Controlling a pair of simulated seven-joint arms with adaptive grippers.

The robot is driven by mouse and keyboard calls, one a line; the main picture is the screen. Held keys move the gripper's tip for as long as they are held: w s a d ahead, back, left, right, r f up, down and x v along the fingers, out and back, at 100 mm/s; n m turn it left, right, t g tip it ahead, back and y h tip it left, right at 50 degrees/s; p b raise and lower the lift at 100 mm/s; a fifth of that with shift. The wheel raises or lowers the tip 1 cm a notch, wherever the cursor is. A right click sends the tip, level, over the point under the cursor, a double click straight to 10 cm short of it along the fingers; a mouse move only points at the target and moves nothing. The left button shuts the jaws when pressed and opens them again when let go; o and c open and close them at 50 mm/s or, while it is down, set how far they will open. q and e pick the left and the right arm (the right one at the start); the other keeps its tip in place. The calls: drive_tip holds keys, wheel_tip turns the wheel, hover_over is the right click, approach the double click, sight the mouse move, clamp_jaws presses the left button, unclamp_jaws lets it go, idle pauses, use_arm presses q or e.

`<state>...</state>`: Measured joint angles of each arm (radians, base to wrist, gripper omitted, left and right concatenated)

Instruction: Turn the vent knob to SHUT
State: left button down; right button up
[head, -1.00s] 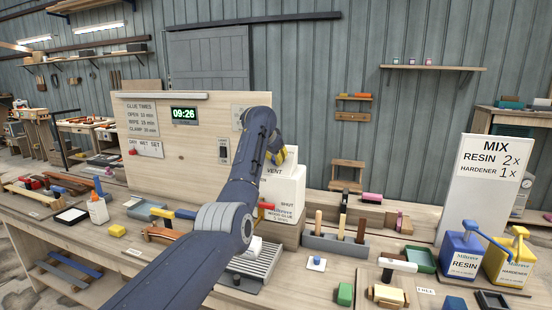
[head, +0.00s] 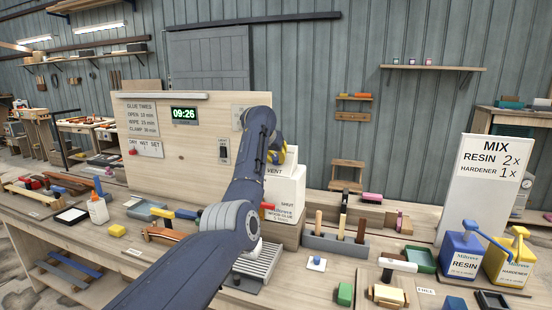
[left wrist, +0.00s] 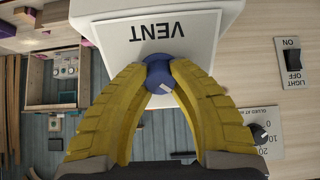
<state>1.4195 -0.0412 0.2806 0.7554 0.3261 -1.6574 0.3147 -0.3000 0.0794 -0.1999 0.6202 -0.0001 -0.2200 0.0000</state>
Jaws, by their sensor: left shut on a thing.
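The vent knob (left wrist: 158,72) is a small blue knob with a white mark, on the white box beside the VENT label (left wrist: 168,30), which appears upside down in the left wrist view. My left gripper (left wrist: 159,72) has its yellow fingers closed around the knob from both sides. In the head view the white glue container (head: 287,188) stands on a wooden block, and my left gripper (head: 279,150) is at its top. My left arm hides the knob and part of the container's front there. My right gripper is not in view.
A wooden panel (head: 190,160) with a clock, light switch (head: 223,151) and dial stands behind the arm. A grey tool holder (head: 335,244) with wooden handles is right of the container. Resin (head: 463,257) and hardener (head: 508,259) jugs stand at the right.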

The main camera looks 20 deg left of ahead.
use_arm(q)
drive_tip(key=c, duration=1)
unclamp_jaws()
drive_tip(key=shift+o, duration=0.2)
drive_tip(key=v, duration=1.2)
